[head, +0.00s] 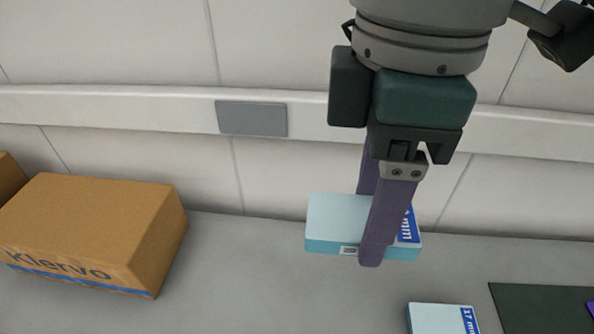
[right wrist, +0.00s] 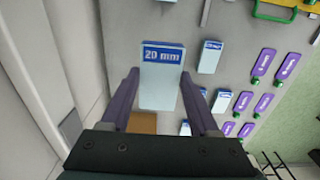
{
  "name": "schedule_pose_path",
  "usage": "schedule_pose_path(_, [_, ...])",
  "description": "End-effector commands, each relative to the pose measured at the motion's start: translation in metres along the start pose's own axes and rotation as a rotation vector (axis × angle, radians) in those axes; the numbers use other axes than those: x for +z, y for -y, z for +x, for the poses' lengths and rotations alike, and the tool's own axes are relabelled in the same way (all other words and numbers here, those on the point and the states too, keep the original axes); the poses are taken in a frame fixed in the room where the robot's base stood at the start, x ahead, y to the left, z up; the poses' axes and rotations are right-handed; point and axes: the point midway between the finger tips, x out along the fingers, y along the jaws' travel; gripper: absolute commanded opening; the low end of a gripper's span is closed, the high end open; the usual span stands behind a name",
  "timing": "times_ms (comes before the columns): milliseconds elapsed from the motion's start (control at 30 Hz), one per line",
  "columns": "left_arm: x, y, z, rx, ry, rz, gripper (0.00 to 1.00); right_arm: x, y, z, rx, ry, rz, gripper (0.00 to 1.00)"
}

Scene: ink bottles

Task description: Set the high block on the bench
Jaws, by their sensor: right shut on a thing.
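The high block (head: 335,218) is a light blue slab with a blue label band. The band reads "20 mm" in the right wrist view (right wrist: 161,90). My right gripper (head: 368,226) points down and is shut on this block, one purple finger on its near side and the other behind it. The block is level, over the back of the grey bench (head: 235,285) near the wall. I cannot tell whether its underside touches the bench. My left gripper is not in view.
A cardboard box (head: 105,225) stands at the left. A lower block (head: 440,318) marked "17 mm" lies at the front, beside a dark green mat (head: 535,310). The right wrist view shows several purple bottles (right wrist: 263,63) and further blocks (right wrist: 210,57). Bare bench lies between box and held block.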

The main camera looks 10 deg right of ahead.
Motion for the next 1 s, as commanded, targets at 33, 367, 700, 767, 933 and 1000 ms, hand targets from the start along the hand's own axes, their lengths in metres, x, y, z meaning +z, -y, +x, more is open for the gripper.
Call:
schedule_pose_path(33, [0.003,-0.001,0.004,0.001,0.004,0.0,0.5,0.001,0.001,0.011,-0.004,0.004,0.002,0.02])
schedule_pose_path(367, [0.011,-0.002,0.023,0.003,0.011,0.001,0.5,0.002,0.002,0.105,-0.005,0.006,0.002,0.02])
schedule_pose_path(700, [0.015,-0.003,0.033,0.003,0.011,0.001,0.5,0.001,0.001,0.159,-0.001,0.003,0.0,0.02])
schedule_pose_path(767, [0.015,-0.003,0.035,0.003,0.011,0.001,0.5,0.001,0.001,0.166,-0.002,0.004,0.001,0.02])
schedule_pose_path(933, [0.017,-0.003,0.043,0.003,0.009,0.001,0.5,0.001,0.001,0.191,-0.001,0.003,-0.001,0.02])
schedule_pose_path(1000, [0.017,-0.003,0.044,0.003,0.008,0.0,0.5,0.001,0.001,0.196,0.0,0.003,0.0,0.02])
